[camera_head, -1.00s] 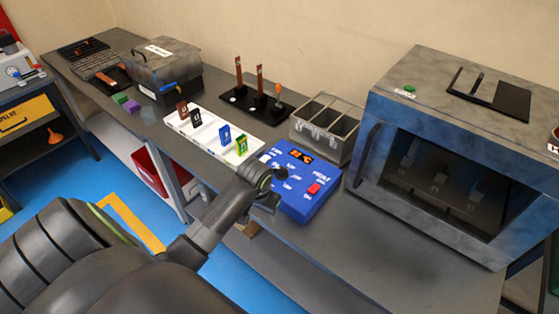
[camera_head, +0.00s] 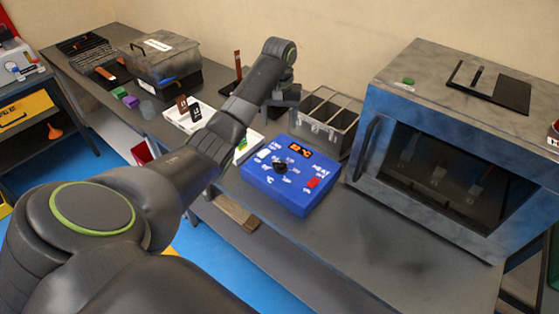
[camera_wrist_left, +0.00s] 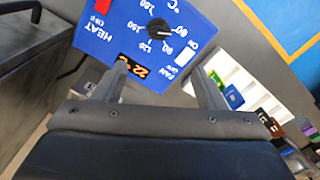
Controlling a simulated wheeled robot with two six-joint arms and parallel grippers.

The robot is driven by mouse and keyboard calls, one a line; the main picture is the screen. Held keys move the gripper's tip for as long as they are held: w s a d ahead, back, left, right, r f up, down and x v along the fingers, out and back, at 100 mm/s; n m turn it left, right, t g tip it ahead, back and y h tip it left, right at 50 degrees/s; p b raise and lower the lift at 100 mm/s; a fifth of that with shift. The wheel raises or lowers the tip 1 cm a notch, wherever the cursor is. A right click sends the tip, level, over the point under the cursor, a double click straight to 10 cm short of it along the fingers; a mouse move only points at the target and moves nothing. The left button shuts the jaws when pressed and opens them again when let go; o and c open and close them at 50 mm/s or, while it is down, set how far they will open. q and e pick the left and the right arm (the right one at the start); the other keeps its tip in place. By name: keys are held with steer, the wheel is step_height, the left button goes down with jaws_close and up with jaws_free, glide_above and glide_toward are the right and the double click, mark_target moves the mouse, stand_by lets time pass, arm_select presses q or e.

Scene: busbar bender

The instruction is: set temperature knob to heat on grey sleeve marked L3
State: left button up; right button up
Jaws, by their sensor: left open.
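A blue heat control box (camera_head: 300,199) stands on the bench. Its black temperature knob (camera_head: 281,167) is clear of any gripper, and its orange display (camera_head: 300,150) is lit. In the left wrist view the knob (camera_wrist_left: 160,28) sits inside a ring of printed temperatures, beyond the fingers. My left gripper (camera_head: 286,103) is open and empty, raised behind the box. Its fingers (camera_wrist_left: 163,85) show spread in the wrist view, the display between them. A white rack (camera_head: 175,122) holds upright sleeves, partly hidden by my left arm. I cannot make out a grey sleeve marked L3. My right gripper is not shown.
A grey divided bin (camera_head: 327,134) stands behind the box and a large oven (camera_head: 365,170) to its right. A lidded grey case (camera_head: 165,62) is at the back left. The bench in front of the oven is clear.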

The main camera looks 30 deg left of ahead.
arm_select(q)
steer(key=b, duration=0.7)
glide_above(280, 162)
step_height(280, 162, down, 9)
steer(key=shift+s, duration=0.1)
step_height(280, 162, down, 7)
steer(key=shift+r+p, duration=0.15)
steer(key=shift+p, duration=0.75)
steer(key=shift+f, duration=0.55)
steer(key=c, duration=1)
steer(key=shift+r+m, duration=0.1)
steer(key=shift+m, duration=0.2)
